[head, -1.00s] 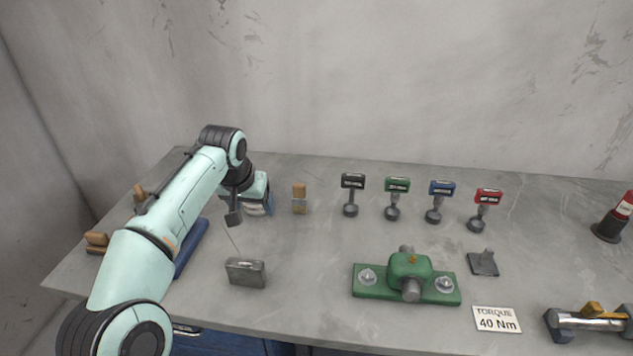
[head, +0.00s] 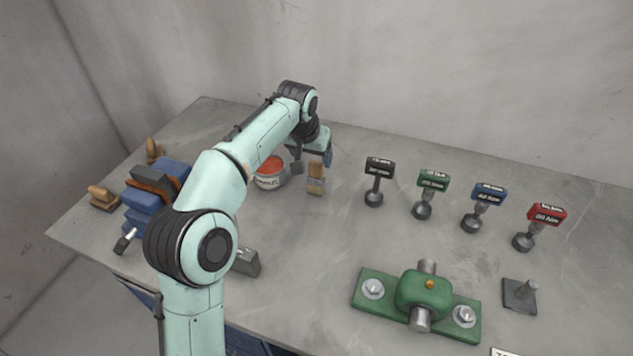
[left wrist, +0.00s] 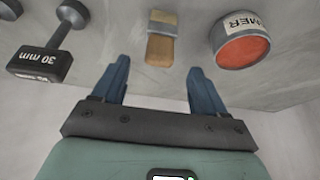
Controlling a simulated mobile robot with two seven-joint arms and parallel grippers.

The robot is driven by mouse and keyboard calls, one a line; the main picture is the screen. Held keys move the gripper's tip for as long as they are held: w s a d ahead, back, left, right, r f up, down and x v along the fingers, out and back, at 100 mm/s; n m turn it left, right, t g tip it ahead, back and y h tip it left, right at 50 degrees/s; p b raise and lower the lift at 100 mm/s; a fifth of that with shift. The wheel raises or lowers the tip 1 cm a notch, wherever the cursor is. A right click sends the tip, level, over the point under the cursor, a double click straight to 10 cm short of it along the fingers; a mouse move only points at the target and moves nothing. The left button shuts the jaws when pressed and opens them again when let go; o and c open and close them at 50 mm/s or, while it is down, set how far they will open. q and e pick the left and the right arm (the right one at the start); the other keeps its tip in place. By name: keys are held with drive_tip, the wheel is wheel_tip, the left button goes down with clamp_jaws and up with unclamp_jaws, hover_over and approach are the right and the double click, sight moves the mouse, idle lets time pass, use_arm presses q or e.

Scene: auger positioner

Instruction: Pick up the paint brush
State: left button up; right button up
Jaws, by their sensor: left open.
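The paint brush (head: 316,180) stands on the bench, tan at both ends with a grey metal band. It also shows in the left wrist view (left wrist: 161,40), ahead of the fingers and roughly in line with the gap between them. My left gripper (head: 327,157) is just behind and above the brush in the head view, partly hidden by its own wrist. In the left wrist view its two blue fingers (left wrist: 158,72) are spread apart with nothing between them. My right gripper is not in view.
An open can of red paint (head: 270,172) stands left of the brush, close to one finger's side in the wrist view (left wrist: 241,45). A black 30 mm gauge (head: 377,182) stands to the right. A green fixture (head: 424,292) sits in front. The wall rises behind.

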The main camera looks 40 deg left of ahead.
sight(315, 163)
use_arm(q)
drive_tip(key=x, duration=0.6)
drive_tip(key=shift+w+a+f+b, duration=0.1)
drive_tip(key=shift+w+f+b, duration=0.15)
drive_tip(key=shift+b, duration=0.05)
drive_tip(key=shift+r, duration=0.1)
drive_tip(key=c, duration=1)
